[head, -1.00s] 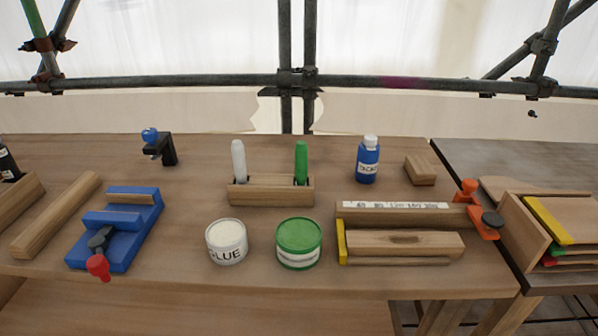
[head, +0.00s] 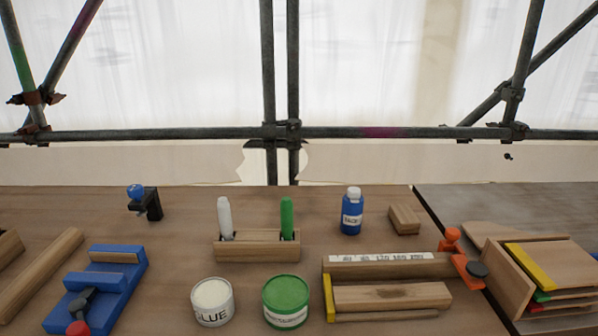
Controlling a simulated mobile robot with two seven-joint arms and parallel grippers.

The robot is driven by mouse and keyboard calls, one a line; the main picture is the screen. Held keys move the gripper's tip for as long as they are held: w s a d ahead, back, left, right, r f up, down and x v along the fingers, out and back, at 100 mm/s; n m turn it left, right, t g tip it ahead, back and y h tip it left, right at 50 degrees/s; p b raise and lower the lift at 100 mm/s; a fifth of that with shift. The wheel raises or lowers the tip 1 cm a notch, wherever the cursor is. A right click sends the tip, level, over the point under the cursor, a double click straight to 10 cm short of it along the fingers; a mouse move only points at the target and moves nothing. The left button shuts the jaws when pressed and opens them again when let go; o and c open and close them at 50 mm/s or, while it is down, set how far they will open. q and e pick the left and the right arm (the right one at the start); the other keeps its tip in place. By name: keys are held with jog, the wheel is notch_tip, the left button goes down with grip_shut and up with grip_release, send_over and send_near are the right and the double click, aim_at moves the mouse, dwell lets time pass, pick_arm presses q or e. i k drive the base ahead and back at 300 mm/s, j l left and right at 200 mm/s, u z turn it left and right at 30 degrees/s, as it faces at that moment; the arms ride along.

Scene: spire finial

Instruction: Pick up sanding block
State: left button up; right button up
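A small wooden block (head: 404,219), which looks like the sanding block, lies flat near the back right of the workbench (head: 150,285). It is to the right of the blue bottle (head: 351,212) and apart from it. A darker line runs along its side. Nothing covers it. Neither of my grippers shows in the head view.
In front of the block lies a wooden jig (head: 390,297) with a scale strip and an orange clamp (head: 460,257). A wooden box of coloured-edge pieces (head: 545,270) stands right. A marker holder (head: 257,246), glue can (head: 212,302), green can (head: 286,301) and blue vise (head: 100,290) stand left.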

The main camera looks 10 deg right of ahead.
aim_at(402, 217)
jog(key=z, duration=1.2)
